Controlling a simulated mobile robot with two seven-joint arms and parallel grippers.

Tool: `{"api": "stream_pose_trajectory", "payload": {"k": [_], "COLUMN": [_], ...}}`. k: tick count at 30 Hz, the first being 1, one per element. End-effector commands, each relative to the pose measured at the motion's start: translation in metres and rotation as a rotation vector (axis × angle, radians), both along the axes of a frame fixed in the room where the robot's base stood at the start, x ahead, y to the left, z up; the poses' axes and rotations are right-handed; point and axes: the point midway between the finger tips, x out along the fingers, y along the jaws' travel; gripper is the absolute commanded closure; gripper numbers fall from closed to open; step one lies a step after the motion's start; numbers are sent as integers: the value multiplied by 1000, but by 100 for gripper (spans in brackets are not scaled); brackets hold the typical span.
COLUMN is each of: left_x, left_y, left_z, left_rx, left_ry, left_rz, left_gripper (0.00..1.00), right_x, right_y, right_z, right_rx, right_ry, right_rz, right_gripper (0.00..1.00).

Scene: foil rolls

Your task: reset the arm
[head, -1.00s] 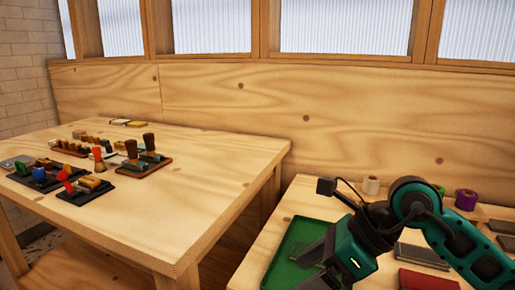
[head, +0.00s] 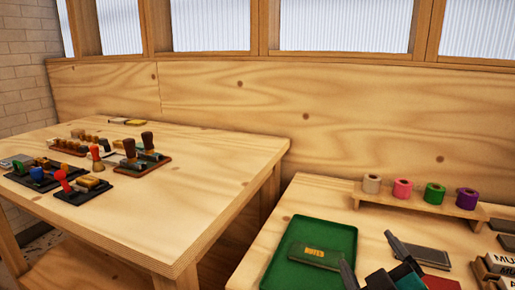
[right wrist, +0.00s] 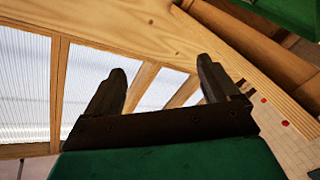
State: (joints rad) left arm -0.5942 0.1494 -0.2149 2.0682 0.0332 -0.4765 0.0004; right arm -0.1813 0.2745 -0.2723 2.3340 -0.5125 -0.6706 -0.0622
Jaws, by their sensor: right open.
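My right gripper (head: 367,248) shows at the bottom of the head view, its two dark fingers spread apart with nothing between them. In the right wrist view the same two fingers (right wrist: 162,65) are apart and empty, with windows and wooden wall behind. The foil rolls stand on a small wooden rack: a beige roll (head: 372,184), a pink roll (head: 402,188), a green roll (head: 434,193) and a purple roll (head: 466,198). My left gripper is not in view.
A green tray (head: 340,232) on the right table (head: 315,195) holds a dark green lettered block (head: 314,255). Lettered blocks (head: 497,262) sit far right. The left table (head: 210,180) carries several stamps.

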Motion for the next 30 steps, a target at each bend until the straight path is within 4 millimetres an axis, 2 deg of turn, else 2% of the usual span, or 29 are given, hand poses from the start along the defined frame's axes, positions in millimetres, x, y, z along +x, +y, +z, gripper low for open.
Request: {"api": "stream_pose_trajectory", "payload": {"k": [1, 3, 7, 12, 21, 30], "left_x": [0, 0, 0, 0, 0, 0], "left_y": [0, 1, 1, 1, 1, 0], "left_z": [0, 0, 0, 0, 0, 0], "left_rx": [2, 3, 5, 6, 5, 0], "left_ry": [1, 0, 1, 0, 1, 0], "left_rz": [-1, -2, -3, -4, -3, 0], "left_gripper": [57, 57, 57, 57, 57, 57], "right_x": [-13, -35, -79, -130, -212, -178], "right_y": [-10, -19, -25, -24, -13, 2], "right_z": [-31, -71, -123, -163, -198, -217], "right_rx": [74, 165, 282, 372, 474, 509], "right_ry": [136, 325, 602, 856, 1216, 1069], "right_rz": [-51, -115, -199, -262, -331, -233], "right_gripper": [11, 11, 11, 11, 11, 11]}}
